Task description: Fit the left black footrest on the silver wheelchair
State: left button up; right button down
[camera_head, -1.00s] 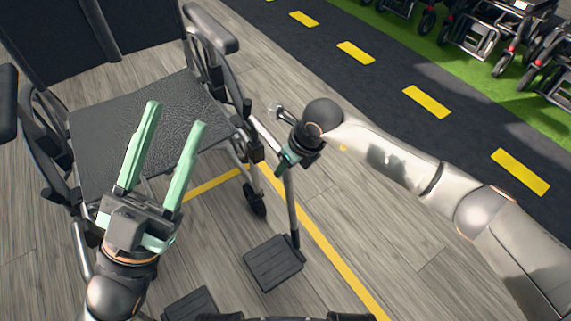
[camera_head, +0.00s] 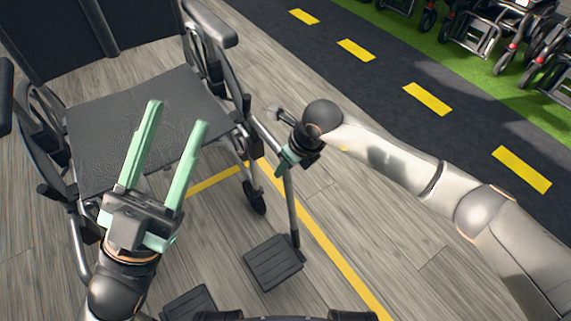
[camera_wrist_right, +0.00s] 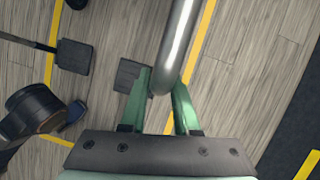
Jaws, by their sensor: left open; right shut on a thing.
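The silver wheelchair (camera_head: 150,118), with black seat and back, stands at the upper left in the head view, its front towards me. My right gripper (camera_head: 287,160) is shut on the silver tube of the left footrest, beside the chair's front frame on the picture's right. The tube also shows between the fingers in the right wrist view (camera_wrist_right: 178,45). The footrest's black plate (camera_head: 273,262) hangs at the tube's lower end. My left gripper (camera_head: 178,112) is open and empty before the seat.
Another black footrest plate (camera_head: 190,303) shows at the bottom edge; the right wrist view shows it with a bar (camera_wrist_right: 75,56). A yellow floor line (camera_head: 330,250) runs past the held footrest. More wheelchairs (camera_head: 480,35) stand on green at the upper right.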

aim_at(286, 179)
jog(key=shift+f+b, duration=1.6)
jog(key=shift+f, duration=0.6)
jog(key=c, duration=0.6)
grip_release()
jog(key=shift+f, duration=0.1)
jog(key=shift+o, duration=0.2)
jog(key=p+v, duration=0.5)
jog(key=v, duration=0.7)
jog(key=shift+r, duration=0.25)
